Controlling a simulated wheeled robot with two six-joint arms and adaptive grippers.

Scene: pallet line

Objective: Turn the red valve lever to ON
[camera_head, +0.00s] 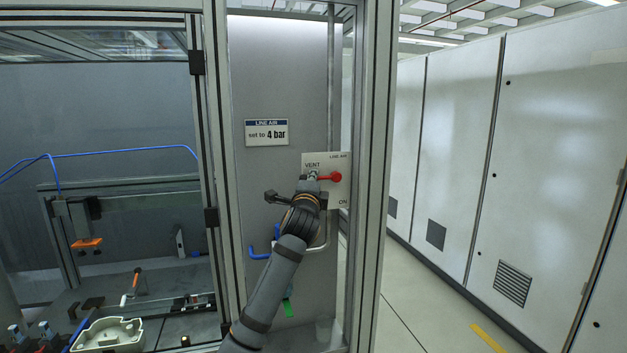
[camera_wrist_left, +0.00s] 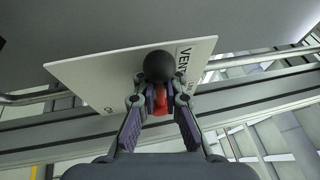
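The red valve lever (camera_head: 331,177) sits on a white plate (camera_head: 342,197) marked VENT at upper left and ON at lower right. Its round red hub shows near the plate's middle, and the lever lies about level, pointing left toward VENT. My left gripper (camera_head: 309,181) is at its left end and hides it there. In the left wrist view a black ball knob (camera_wrist_left: 158,66) stands at the fingertips. My left gripper (camera_wrist_left: 160,97) has its fingers close together on a red part of the lever (camera_wrist_left: 160,103) next to the knob. My right gripper is out of view.
A sign (camera_head: 266,133) reading "set to 4 bar" is on the grey panel above left. An aluminium post (camera_head: 372,150) stands just right of the plate. Blue hooks (camera_head: 263,250) hang below left. White cabinets (camera_head: 455,130) line the right, with open floor before them.

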